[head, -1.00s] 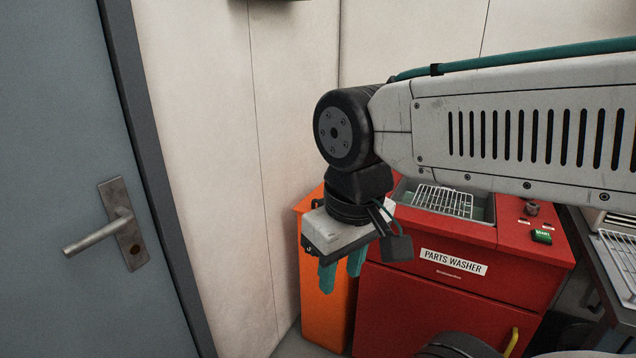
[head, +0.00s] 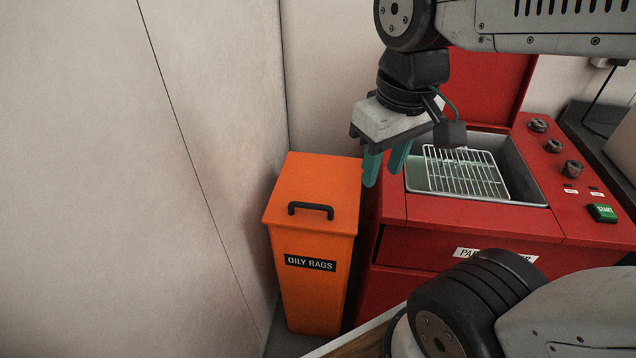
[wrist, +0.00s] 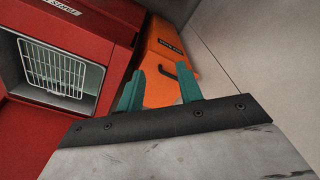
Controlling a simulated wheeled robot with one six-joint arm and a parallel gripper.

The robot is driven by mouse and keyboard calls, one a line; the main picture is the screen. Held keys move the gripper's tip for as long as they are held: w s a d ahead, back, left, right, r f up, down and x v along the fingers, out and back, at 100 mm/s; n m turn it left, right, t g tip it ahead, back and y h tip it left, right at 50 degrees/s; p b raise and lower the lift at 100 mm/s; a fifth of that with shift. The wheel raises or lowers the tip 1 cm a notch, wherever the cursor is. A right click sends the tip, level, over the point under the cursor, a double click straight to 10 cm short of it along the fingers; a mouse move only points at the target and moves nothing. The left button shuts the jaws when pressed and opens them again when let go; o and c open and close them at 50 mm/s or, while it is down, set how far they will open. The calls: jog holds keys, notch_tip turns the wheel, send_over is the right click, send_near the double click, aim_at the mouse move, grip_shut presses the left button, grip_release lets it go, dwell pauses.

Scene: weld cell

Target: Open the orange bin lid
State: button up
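The orange bin (head: 312,275) stands in the corner, with an "OILY RAGS" label on its front. Its lid (head: 322,182) is shut, and a black handle (head: 311,209) sits near the lid's front edge. My gripper (head: 384,170) hangs above and to the right of the bin in the head view, with its teal fingers pointing down. The fingers are apart with nothing between them. In the wrist view, the bin (wrist: 165,62) shows beyond the open fingers, and its handle (wrist: 187,71) shows near the right finger.
The red parts washer (head: 480,222) stands right beside the bin, with an open basin holding a wire rack (head: 462,172) and a green start button (head: 602,212). Pale walls (head: 200,150) close in behind and to the left of the bin.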

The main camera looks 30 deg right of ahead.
jog(key=w+f+n+g, duration=0.2)
jog(key=w+f+n, duration=0.3)
jog(key=w, duration=0.7)
jog(key=w+f+n, duration=0.1)
jog(key=w+f, duration=0.1)
jog(key=f, duration=0.4)
jog(key=w+a+f+n, duration=0.1)
jog(key=w+f+n, duration=0.1)
jog(key=f, duration=0.5)
jog(key=w+a+f+n+y, duration=0.1)
jog(key=w+f, duration=0.3)
jog(key=f, duration=0.2)
jog(key=shift+a+f+n+g, duration=0.15)
jog(key=shift+a+n+g, duration=0.15)
jog(key=shift+g, duration=0.1)
grip_shut()
